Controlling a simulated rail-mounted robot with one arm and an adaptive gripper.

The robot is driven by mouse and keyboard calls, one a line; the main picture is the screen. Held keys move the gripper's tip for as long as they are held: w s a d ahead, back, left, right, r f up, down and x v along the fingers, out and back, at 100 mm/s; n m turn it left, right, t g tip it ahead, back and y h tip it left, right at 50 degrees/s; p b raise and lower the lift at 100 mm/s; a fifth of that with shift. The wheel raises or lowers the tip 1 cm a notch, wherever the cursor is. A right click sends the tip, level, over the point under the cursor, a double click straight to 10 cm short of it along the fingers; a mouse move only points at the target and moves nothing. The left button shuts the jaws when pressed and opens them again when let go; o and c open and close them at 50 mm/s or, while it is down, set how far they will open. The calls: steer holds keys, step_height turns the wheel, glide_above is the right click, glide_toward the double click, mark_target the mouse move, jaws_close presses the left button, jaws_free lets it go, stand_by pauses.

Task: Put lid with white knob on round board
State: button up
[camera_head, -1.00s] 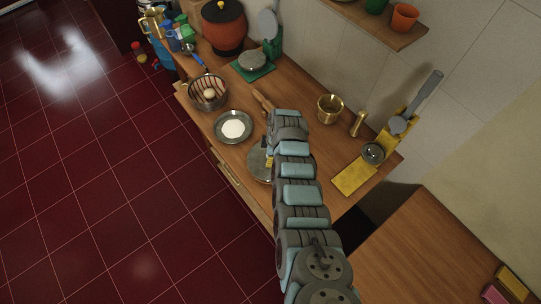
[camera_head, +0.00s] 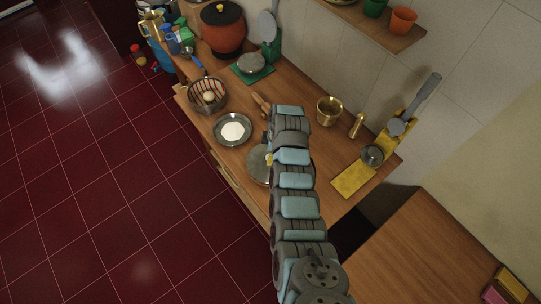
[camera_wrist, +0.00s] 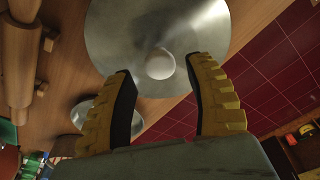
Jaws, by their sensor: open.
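The lid is a wide silver disc (camera_wrist: 190,25) with a white knob (camera_wrist: 160,64) in the wrist view. In the head view, part of the lid (camera_head: 256,168) shows on the wooden counter beside my arm. My gripper (camera_wrist: 159,72) is open, its two yellow, dark-lined fingers apart, with the knob appearing between their tips. I cannot tell whether the fingers touch the knob. I cannot make out a round board; my arm hides part of the counter.
A plate with white powder (camera_head: 232,129) and a pan (camera_head: 207,95) stand left of the lid. A rolling pin (camera_head: 262,104) lies behind it. A brass pot (camera_head: 329,111) and a yellow mat (camera_head: 354,179) are to the right. The counter's front edge is near the lid.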

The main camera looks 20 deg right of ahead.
step_height(320, 180, up, 8)
steer(key=d, duration=0.1)
steer(key=shift+s+b, duration=0.25)
steer(key=shift+b, duration=0.2)
